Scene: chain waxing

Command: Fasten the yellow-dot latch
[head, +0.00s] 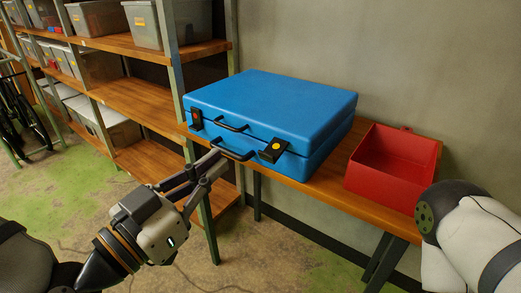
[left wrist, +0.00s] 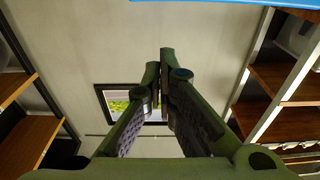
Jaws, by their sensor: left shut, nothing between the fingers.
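A blue case (head: 270,100) lies with its lid down on the wooden bench. Two black handles (head: 233,154) are on its front. The yellow-dot latch (head: 273,150) is a black plate at the right of the front and looks angled outward. A second black latch with a red-orange dot (head: 196,118) sits flatter at the left. My left gripper (head: 218,160) is shut and empty, its tips near the lower handle; I cannot tell if they touch. Its closed fingers (left wrist: 163,62) show in the left wrist view, with a blue strip (left wrist: 210,1) above. My right gripper is out of view.
An open red bin (head: 394,165) stands right of the case on the bench (head: 335,175). Shelves with grey bins (head: 155,90) are at the left. My right arm shows at the right edge. The floor before the bench is clear.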

